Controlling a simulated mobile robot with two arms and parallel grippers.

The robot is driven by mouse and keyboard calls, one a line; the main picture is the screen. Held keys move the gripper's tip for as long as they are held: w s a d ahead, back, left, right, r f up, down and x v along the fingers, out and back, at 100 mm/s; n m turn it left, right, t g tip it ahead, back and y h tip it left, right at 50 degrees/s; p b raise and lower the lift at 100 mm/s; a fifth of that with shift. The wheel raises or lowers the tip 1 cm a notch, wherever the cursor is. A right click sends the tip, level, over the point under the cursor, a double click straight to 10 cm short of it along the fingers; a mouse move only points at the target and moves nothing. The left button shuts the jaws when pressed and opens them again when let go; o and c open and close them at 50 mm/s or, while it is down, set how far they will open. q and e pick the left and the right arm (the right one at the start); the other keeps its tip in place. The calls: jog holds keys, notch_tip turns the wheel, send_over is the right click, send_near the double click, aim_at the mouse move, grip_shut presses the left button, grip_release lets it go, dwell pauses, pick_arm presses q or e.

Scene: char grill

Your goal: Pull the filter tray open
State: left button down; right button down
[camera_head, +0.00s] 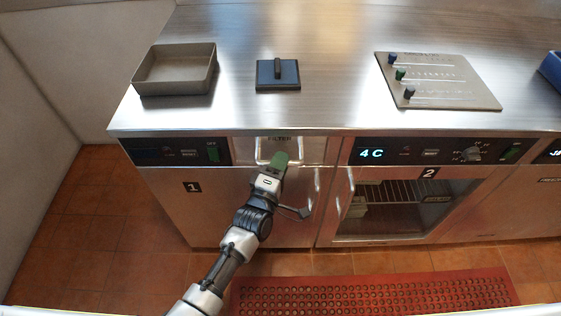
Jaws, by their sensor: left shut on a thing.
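The filter tray (312,150) is a metal drawer front in the counter's face, marked FILTER, between the two control panels. It looks flush with the counter front. A pale metal bar handle (260,148) is on it. My left gripper (278,161) has green fingers and is at the handle, shut on it. The fingers cover the handle's lower right part. My right gripper is not in view.
A grey open tray (175,70), a black block with a lever (278,73) and a slider panel (437,81) are on the steel counter. Below are door 1 (215,215) and glass door 2 (400,210). A red perforated mat (375,293) lies on the tiled floor.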

pick_arm(q)
jog(key=shift+s, duration=0.5)
jog(key=s+p, duration=0.5)
jog(key=s, duration=1.2)
jog(key=shift+s, duration=0.25)
jog(key=c, duration=1.1)
grip_release()
jog(key=shift+o, duration=0.2)
